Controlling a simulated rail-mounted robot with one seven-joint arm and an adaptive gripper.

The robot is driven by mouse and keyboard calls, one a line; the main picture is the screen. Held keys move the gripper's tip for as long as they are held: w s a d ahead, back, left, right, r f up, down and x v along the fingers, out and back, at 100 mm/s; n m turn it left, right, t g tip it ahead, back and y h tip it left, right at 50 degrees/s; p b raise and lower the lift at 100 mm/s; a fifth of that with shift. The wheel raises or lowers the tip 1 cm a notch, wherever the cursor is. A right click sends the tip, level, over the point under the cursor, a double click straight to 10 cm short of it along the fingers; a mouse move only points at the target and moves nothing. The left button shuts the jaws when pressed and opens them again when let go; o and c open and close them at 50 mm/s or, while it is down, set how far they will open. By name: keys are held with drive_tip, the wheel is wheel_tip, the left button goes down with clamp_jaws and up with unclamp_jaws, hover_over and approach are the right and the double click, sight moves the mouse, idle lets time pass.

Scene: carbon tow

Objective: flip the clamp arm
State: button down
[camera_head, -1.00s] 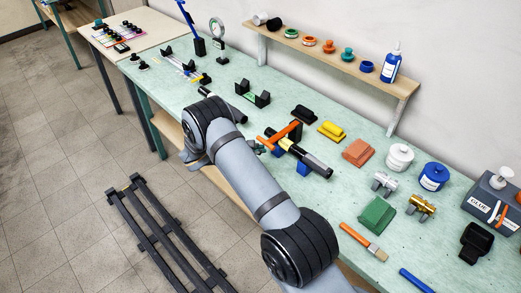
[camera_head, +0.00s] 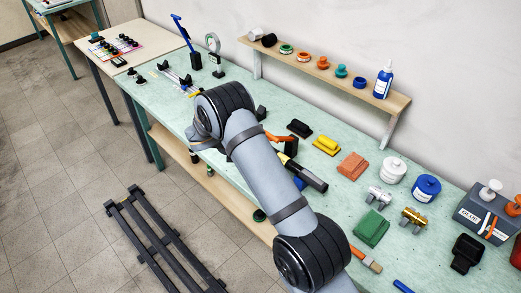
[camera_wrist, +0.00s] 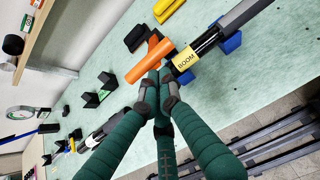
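In the head view the orange arm (camera_head: 282,138) shows just past my forearm, beside the dark tube (camera_head: 308,176). Blue supports (camera_wrist: 231,42) hold the tube. The tips are drawn close together at the lower edge of the orange arm. I cannot tell whether they touch it. I see nothing clearly held between them. My arm hides the gripper in the head view.
Black and yellow blocks (camera_head: 327,145) and a terracotta block (camera_head: 353,166) sit behind the tube on the green bench. A black V-shaped holder (camera_wrist: 100,90) stands near the gripper. A shelf (camera_head: 325,68) runs along the wall. Jars, brass fittings and a green block (camera_head: 371,228) are to the right.

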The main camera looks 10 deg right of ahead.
drive_tip(key=w+d+r+p, duration=0.3)
drive_tip(key=w+d+r, duration=0.3)
drive_tip(key=d+r, duration=0.3)
drive_tip(key=shift+w+d, duration=0.2)
drive_tip(key=shift+w, duration=0.15)
idle(0.3)
drive_tip(key=s+a, duration=0.2)
drive_tip(key=a, duration=0.2)
wheel_tip(320, 180, up, 9)
drive_tip(key=w+d+b, duration=0.1)
drive_tip(key=d+b, duration=0.1)
drive_tip(key=shift+d+r, duration=0.15)
drive_tip(key=shift+d, duration=0.2)
drive_tip(key=shift+w, duration=0.15)
